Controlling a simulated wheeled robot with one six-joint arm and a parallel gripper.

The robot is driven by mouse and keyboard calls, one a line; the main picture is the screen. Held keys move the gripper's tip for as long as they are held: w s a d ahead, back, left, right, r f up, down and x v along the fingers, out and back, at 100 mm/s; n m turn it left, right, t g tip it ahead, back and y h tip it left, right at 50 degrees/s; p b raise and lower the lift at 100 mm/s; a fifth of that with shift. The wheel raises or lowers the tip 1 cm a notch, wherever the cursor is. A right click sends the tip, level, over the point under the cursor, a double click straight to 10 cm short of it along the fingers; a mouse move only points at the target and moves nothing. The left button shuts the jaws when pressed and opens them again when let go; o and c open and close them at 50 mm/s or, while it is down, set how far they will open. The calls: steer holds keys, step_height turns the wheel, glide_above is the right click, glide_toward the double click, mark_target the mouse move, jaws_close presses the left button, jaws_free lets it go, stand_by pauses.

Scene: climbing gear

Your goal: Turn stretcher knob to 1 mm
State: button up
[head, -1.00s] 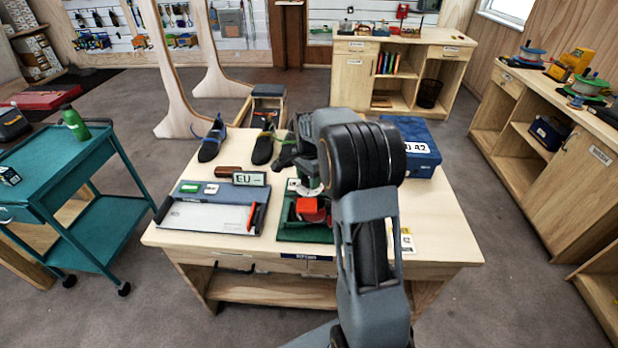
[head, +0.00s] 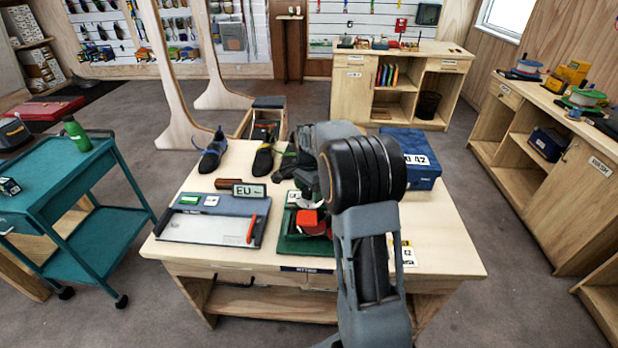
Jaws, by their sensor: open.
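The stretcher appears as a red device (head: 310,219) on a green base (head: 292,243) on the wooden table. A red block shows beside my arm. The knob and any millimetre scale cannot be made out. My arm reaches over the right part of the green base and hides much of it. My gripper (head: 308,188) is only partly visible, dark, above and behind the red part. Its fingertips are mostly hidden by my arm, and I cannot tell whether it touches anything.
Climbing shoes (head: 212,152) stand at the back. A blue box (head: 412,160) is at the back right. A teal cart (head: 75,190) stands left.

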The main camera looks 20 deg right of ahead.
mark_target(309, 191)
step_height(309, 191, up, 13)
steer(key=shift+r, duration=0.15)
stand_by(0.8)
